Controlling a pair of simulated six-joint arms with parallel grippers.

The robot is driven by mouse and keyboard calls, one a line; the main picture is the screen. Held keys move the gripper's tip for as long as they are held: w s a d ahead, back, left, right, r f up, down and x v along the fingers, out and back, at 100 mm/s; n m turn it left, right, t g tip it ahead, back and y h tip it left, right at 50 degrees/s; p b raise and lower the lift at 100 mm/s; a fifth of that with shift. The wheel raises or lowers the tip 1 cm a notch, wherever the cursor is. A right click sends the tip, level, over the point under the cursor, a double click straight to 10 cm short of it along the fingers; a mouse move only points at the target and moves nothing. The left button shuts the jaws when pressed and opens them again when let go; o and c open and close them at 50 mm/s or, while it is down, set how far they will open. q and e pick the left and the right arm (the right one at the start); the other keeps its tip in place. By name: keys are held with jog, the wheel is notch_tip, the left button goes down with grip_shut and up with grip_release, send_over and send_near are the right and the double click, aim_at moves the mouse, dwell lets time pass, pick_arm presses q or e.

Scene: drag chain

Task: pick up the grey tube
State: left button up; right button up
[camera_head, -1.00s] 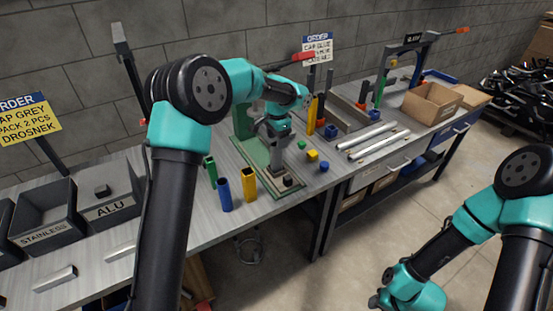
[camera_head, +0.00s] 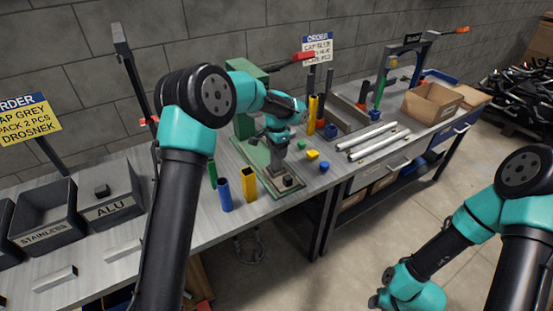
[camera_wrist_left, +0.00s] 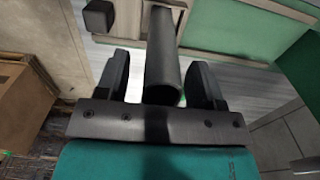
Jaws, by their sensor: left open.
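The fingers are apart, with a visible gap on both sides of the tube. My right arm hangs at the lower right of the head view; its fingers are not visible.
Small caps lie to the right, including a yellow cap (camera_head: 312,154) and a blue cap (camera_head: 324,167). Grey bins stand left.

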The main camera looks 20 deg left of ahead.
pick_arm(q)
jog(key=c, duration=1.1)
jog(key=shift+o, duration=0.2)
notch_tip(320, 180, up, 10)
dwell(0.6)
